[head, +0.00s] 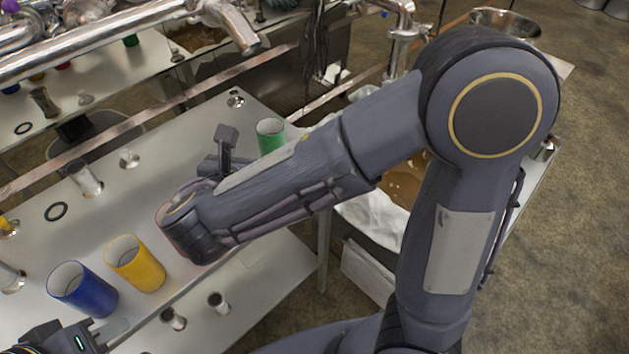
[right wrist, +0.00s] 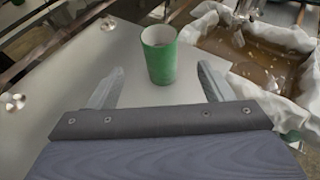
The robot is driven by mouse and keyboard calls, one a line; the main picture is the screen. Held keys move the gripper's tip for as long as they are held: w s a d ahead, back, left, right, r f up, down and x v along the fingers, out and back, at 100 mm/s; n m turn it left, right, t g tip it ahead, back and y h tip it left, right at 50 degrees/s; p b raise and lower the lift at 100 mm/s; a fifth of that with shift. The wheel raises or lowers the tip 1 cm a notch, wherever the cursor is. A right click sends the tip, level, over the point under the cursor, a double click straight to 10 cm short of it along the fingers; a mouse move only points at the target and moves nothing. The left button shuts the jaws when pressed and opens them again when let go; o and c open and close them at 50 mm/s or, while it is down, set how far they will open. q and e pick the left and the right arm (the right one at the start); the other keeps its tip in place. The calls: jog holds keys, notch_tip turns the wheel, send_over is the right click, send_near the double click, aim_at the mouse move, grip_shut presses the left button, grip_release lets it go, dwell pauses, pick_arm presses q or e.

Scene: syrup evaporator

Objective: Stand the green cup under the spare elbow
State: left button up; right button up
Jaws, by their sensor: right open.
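The green cup (head: 270,136) stands upright on the metal bench, partly hidden by my right forearm. In the right wrist view the green cup (right wrist: 159,62) is just beyond the fingertips, roughly centred between them and apart from both. My right gripper (right wrist: 160,80) is open and empty. In the head view my right gripper (head: 226,150) is mostly hidden by its own arm, left of the cup. My left gripper (head: 105,335) is at the bottom left edge, mostly cut off. A bent metal pipe end (head: 240,35) hangs at the top; I cannot tell whether it is the spare elbow.
A blue cup (head: 82,289) and a yellow cup (head: 136,263) stand at the lower left. Small metal fittings (head: 84,178) and a black ring (head: 56,211) dot the bench. A cloth-lined pan of brown liquid (right wrist: 262,62) lies right of the green cup.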

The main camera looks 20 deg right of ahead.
jog(key=s+d+f+m+g+y, duration=0.2)
jog(key=s+d+f+m+g, duration=0.15)
jog(key=s+d+m, duration=0.35)
jog(key=s+d+f+m+g+y, duration=0.1)
jog(key=s+d+f+m+g, duration=0.2)
jog(key=s+d+m+g, duration=0.35)
jog(key=s+m+t+y, duration=0.1)
jog(key=m+y, duration=0.1)
jog(key=m, duration=0.4)
jog(key=s+a+m+t+y, duration=0.1)
jog(key=s+m+y, duration=0.1)
jog(key=m, duration=0.3)
jog(key=s+r+m+t+y, duration=0.1)
jog(key=s+m+t+y, duration=0.1)
jog(key=m+y, duration=0.2)
jog(key=shift+a+m, duration=0.2)
jog(key=shift+m, duration=0.5)
jog(key=shift+a+m, duration=0.15)
jog(key=shift+m, duration=0.5)
jog(key=shift+r+p, duration=2.2)
